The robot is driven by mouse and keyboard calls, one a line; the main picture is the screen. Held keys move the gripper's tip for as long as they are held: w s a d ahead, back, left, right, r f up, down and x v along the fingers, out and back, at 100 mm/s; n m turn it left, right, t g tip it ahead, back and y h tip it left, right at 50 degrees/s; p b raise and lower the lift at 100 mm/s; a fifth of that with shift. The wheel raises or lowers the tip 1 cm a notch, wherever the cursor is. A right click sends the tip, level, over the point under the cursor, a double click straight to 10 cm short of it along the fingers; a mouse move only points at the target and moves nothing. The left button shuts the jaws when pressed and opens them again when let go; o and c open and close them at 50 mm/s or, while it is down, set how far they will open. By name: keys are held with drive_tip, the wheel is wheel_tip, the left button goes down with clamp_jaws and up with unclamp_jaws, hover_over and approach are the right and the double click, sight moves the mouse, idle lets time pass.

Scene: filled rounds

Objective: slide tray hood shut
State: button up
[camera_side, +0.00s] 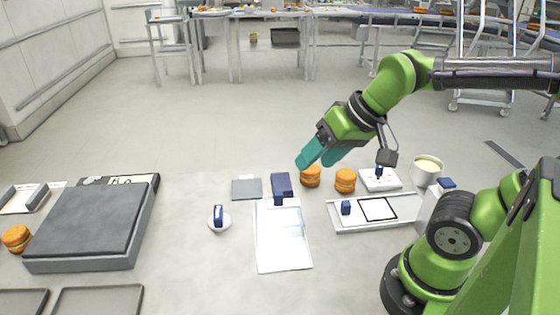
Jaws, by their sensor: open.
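My gripper (317,161) has teal fingers, is open and empty, and hangs above the floor just behind the orange filled rounds. A pale, shallow tray (283,262) lies in the middle foreground, with a dark blue block (281,183) and a smaller blue piece at its far end. This may be the hood's handle, but I cannot tell. The gripper is above and to the right of this block, apart from it. Another white tray (405,224) to the right has a black-framed square and a blue knob (346,207) at its left end.
Orange filled rounds (345,180) stand beside a white box (380,180) with a blue lever. A cream cup (427,171) is at right. A small white dish (219,226), a grey pad (247,190) and a large dark-topped box (85,220) lie left.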

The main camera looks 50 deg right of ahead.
sight(279, 193)
drive_tip(key=w+m+g, duration=0.1)
drive_tip(key=w, duration=0.2)
drive_tip(key=w+d+f+g+h, duration=0.1)
drive_tip(key=w+g, duration=0.1)
drive_tip(key=w, duration=0.2)
drive_tip(key=w+m+g, duration=0.1)
drive_tip(key=w+g, duration=0.1)
drive_tip(key=w, duration=0.1)
drive_tip(key=shift+w+d+f+m, duration=0.15)
drive_tip(key=shift+d+m, duration=0.15)
drive_tip(key=shift+c, duration=0.8)
drive_tip(key=f, duration=0.5)
drive_tip(key=w+f+m+g, duration=0.1)
drive_tip(key=f, duration=0.4)
drive_tip(key=f+m+h, duration=0.1)
drive_tip(key=f, duration=0.4)
drive_tip(key=shift+w+d+f, duration=0.15)
drive_tip(key=shift+d, duration=0.2)
clamp_jaws()
